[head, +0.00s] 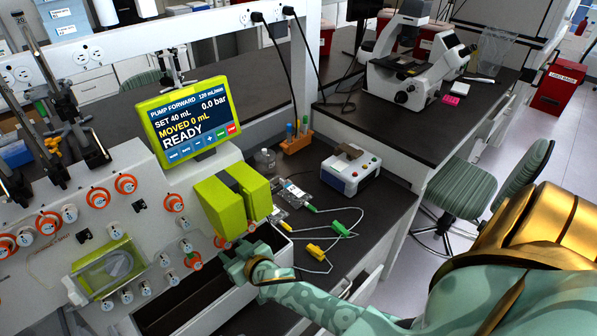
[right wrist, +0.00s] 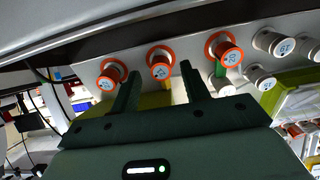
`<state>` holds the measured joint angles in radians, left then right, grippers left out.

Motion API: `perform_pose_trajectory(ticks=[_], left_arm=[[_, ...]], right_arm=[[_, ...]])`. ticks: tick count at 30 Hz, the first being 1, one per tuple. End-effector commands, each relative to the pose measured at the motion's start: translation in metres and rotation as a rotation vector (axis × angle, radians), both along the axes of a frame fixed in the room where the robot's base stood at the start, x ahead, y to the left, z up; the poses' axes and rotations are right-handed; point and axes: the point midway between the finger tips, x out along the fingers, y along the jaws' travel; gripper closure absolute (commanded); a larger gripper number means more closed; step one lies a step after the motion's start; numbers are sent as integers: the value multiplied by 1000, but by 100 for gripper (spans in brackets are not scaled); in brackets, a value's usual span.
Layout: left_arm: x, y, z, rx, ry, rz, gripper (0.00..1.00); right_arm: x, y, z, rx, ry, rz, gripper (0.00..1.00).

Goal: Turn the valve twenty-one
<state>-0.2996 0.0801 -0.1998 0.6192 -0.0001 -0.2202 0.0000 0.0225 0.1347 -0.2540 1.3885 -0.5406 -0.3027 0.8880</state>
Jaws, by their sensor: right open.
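The cell processor (head: 130,215) has a front panel with orange-ringed valve knobs and white knobs. In the right wrist view an orange-ringed knob (right wrist: 160,63) sits between my open fingers, just beyond the tips; it appears to be valve twenty-one, but its label is hard to read. It also shows in the head view (head: 220,241). An orange-ringed knob (right wrist: 228,54) beside it seems to read 20, and another orange-ringed knob (right wrist: 110,74) is on its other side. My right gripper (right wrist: 159,82) is empty; in the head view it (head: 237,262) is close to the panel. My left gripper is out of view.
A screen (head: 190,122) reads READY and MOVED 0 mL. A green block-shaped unit (head: 222,207) stands above the knobs. Tubing with green and yellow clips (head: 316,251) lies on the dark bench right of my gripper. An open white drawer-like box (head: 185,300) lies below the panel.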

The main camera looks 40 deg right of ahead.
Motion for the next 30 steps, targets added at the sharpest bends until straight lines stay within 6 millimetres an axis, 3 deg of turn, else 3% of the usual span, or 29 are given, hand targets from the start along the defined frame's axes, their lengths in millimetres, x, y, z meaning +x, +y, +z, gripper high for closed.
perform_pose_trajectory(ticks=[3,17,30], left_arm=[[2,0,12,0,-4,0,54],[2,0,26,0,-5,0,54],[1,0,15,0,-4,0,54]], right_arm=[[-27,-1,17,0,-1,0,54],[-129,-4,58,-2,-1,1,54],[-164,-7,-46,-147,193,95,54]])
